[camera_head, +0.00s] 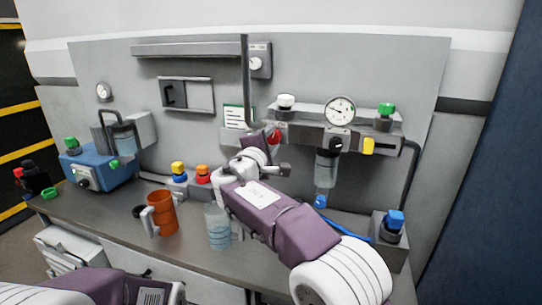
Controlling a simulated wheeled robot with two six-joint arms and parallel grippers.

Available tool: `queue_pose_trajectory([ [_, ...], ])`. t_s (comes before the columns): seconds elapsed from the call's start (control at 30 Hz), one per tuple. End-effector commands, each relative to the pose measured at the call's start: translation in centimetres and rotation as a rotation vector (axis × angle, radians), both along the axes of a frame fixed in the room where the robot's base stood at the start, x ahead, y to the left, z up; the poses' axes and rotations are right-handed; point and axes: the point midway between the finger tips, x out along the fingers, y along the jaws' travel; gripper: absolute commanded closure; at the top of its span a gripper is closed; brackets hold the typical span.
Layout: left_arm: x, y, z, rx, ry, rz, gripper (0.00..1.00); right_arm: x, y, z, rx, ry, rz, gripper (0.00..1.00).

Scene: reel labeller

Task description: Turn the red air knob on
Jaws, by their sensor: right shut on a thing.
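The red air knob (275,137) is on the grey wall-mounted air unit, at the left end below the white-topped knob. Only part of the red shows, as my right gripper (271,143) covers the rest. My right arm reaches up from the lower right, and this gripper is shut on the red knob. How far the knob is turned cannot be seen. My left gripper is out of view; only a link of my left arm shows at the bottom left.
The air unit carries a round gauge (340,110), a green knob (385,110) and a yellow part (368,146). A clear filter bowl (326,168) hangs below. An orange mug (162,212) and a clear cup (217,228) stand on the bench, left of my right arm.

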Motion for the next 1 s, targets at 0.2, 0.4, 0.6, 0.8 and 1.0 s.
queue_pose_trajectory([
  [0.2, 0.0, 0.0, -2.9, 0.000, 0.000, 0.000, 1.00, 0.0, 0.0, -0.5, 0.174, -0.058, -0.001, 1.00],
  [0.4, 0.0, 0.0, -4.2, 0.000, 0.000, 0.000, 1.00, 0.0, 0.0, -0.3, 0.301, -0.098, -0.001, 1.00],
  [0.6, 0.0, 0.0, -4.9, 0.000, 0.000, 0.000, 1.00, 0.0, 0.0, -0.2, 0.383, -0.125, -0.001, 1.00],
  [0.8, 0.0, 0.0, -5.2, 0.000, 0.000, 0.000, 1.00, 0.0, 0.0, -0.1, 0.425, -0.137, -0.001, 1.00],
  [1.0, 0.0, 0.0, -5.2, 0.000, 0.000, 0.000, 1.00, 0.0, 0.0, 0.0, 0.438, -0.140, -0.002, 1.00],
])
